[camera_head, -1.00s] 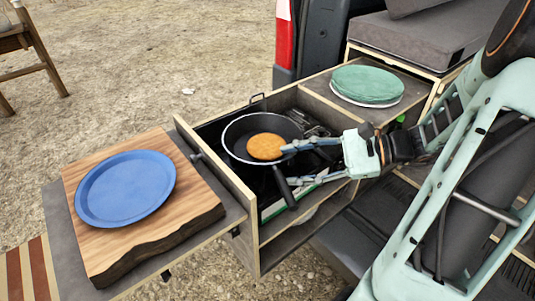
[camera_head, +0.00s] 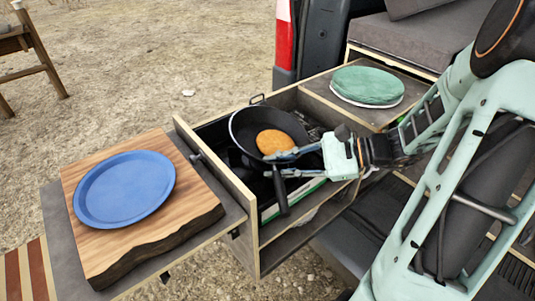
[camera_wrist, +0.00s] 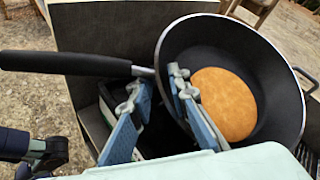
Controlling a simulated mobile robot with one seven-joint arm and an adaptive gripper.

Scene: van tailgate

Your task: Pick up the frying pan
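The black frying pan (camera_head: 240,128) is in the open drawer, tilted, with a round golden-brown pancake (camera_head: 274,143) in it. Its dark handle (camera_head: 281,193) points toward the drawer's front side.
A blue plate (camera_head: 124,188) lies on a wooden board (camera_head: 190,215) at the left. The drawer's wooden wall (camera_head: 217,180) is close to the pan. The stove below is mostly hidden.

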